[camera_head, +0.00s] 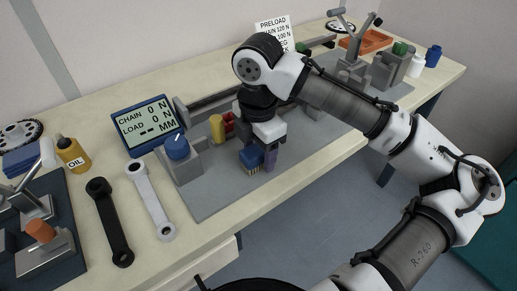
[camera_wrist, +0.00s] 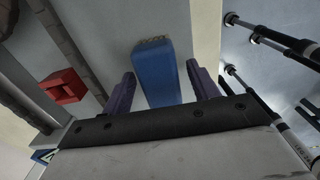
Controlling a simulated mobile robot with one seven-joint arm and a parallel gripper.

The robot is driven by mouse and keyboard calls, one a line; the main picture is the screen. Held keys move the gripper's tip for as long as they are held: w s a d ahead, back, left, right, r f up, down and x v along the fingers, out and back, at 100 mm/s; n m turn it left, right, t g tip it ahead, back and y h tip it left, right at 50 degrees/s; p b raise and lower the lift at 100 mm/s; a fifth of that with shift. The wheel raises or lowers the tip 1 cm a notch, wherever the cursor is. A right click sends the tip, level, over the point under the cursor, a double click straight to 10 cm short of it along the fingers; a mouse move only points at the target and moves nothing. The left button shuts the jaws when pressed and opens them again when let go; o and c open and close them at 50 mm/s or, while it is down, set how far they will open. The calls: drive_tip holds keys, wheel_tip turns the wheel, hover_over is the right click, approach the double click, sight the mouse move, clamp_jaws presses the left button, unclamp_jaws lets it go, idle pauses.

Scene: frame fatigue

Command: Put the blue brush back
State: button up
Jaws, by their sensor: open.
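The blue brush (camera_head: 250,156) is at the front edge of the grey mat, under my gripper, with its pale bristles toward the front. In the wrist view the blue brush (camera_wrist: 158,78) lies between the two purple fingers, with a visible gap on each side. My gripper (camera_wrist: 161,70) is open around it and points down. In the head view my gripper (camera_head: 262,158) partly hides the brush, and one purple finger shows just right of it.
A red block (camera_wrist: 64,86) sits left of the fingers in the wrist view. A blue-knobbed grey block (camera_head: 182,160), a yellow cylinder (camera_head: 217,128) and a display (camera_head: 148,126) stand left of my gripper. Two wrenches and an oil bottle (camera_head: 73,155) are further left.

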drive_tip(key=shift+f+b, duration=0.15)
drive_tip(key=shift+b, duration=0.15)
wheel_tip(320, 180, up, 14)
drive_tip(key=p, duration=0.1)
drive_tip(key=shift+w+d+p, duration=0.3)
drive_tip(key=shift+d+p, duration=0.05)
drive_tip(key=shift+p, duration=0.05)
idle(1.7)
